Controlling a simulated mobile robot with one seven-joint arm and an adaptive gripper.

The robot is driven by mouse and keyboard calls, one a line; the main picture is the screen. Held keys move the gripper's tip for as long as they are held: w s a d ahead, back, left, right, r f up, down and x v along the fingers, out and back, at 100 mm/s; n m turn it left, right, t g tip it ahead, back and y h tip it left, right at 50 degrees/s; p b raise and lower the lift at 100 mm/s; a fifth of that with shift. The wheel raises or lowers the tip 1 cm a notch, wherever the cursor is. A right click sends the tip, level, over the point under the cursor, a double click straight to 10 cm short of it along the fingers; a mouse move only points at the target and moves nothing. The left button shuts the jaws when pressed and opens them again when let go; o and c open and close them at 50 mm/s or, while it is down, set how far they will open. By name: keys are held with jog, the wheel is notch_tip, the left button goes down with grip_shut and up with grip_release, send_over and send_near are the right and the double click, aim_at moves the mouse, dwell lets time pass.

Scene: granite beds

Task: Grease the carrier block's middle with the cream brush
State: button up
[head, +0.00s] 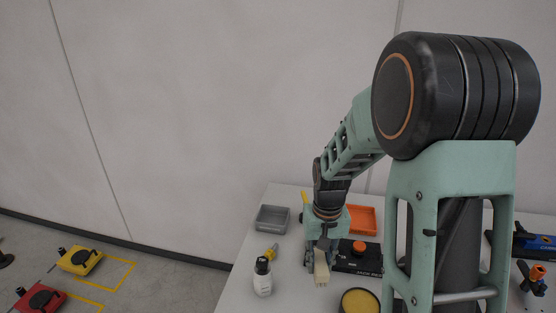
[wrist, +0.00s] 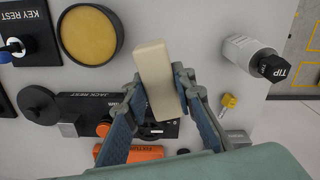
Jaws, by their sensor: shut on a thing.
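My gripper (head: 320,262) is shut on a cream block-shaped piece, which looks like the cream brush (head: 321,274). In the wrist view, the brush (wrist: 154,64) sticks out between the two fingers of my gripper (wrist: 160,90), slightly tilted. It is over the white table; whether it touches the top cannot be told. A round black dish with a yellow filling (head: 359,301) stands to its right in the head view; the dish also shows in the wrist view (wrist: 90,33). A blue piece on a dark base (head: 535,241) at the far right may be the carrier block; its lettering is cut off.
A grey tray (head: 272,219) and an orange tray (head: 362,220) lie at the back. A key rest (wrist: 28,38) shows in the wrist view.

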jog(key=s+d+r+m+p, duration=0.1)
jog(key=s+d+p, duration=0.1)
jog(key=s+d, duration=0.6)
jog(key=shift+w+d+f+b, duration=0.2)
jog(key=shift+d+f+b, duration=0.2)
jog(key=shift+f+b, duration=0.45)
jog(key=shift+w+d+f+b, duration=0.25)
jog(key=shift+d+f+b, duration=0.2)
jog(key=shift+f+b, duration=0.4)
jog(key=shift+w+d+f+b, duration=0.2)
jog(key=shift+d+f+b, duration=0.2)
jog(key=shift+f+b, duration=0.45)
jog(key=shift+f+b, duration=0.35)
jog(key=shift+f, duration=0.55)
notch_tip(320, 180, up, 7)
jog(key=p, duration=0.5)
